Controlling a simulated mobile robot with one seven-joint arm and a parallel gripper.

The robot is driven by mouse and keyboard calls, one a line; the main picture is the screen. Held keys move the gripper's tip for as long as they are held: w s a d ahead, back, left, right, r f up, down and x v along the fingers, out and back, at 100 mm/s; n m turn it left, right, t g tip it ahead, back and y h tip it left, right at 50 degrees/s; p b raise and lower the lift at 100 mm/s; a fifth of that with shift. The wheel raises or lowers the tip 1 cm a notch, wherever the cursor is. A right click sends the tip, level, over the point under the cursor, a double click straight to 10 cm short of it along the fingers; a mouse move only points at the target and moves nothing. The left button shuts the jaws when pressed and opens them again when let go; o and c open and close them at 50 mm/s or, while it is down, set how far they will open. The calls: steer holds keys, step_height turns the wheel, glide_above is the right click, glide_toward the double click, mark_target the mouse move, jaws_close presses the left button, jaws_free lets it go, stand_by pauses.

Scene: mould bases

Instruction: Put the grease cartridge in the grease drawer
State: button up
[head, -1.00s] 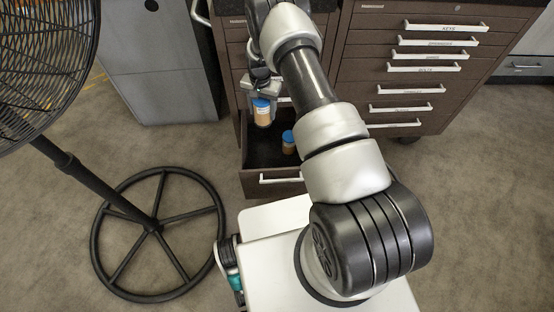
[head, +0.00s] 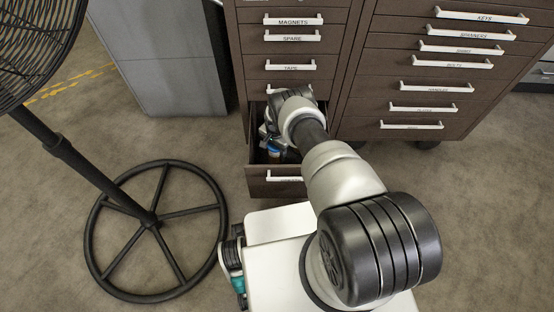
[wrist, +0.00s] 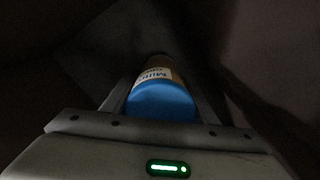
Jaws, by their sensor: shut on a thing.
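The grease cartridge, a tan cylinder with a blue cap and a white label, is between my gripper's fingers in the wrist view (wrist: 163,100). My gripper (wrist: 163,112) is shut on it near the cap. In the head view my arm reaches down into the open bottom drawer (head: 262,187) of the left cabinet, and my gripper is mostly hidden behind my arm links. A blue-capped tan container (head: 275,153) shows low in the drawer; I cannot tell there whether it is the held one. The cartridge's lower end is hidden.
Closed drawers labelled magnets (head: 293,20), spare (head: 292,38) and tape (head: 291,66) rise above the open one. A second brown cabinet (head: 400,70) stands right. A fan with a round base (head: 90,245) stands left, before a grey cabinet (head: 175,75).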

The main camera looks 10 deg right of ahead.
mark_target(275, 158)
steer(key=shift+w+f+b, duration=0.1)
steer(key=shift+f+b, duration=1.1)
steer(key=shift+f, duration=1)
steer(key=shift+f, duration=0.2)
steer(key=o, duration=1.4)
steer(key=shift+o, duration=0.2)
steer(key=shift+r, duration=0.1)
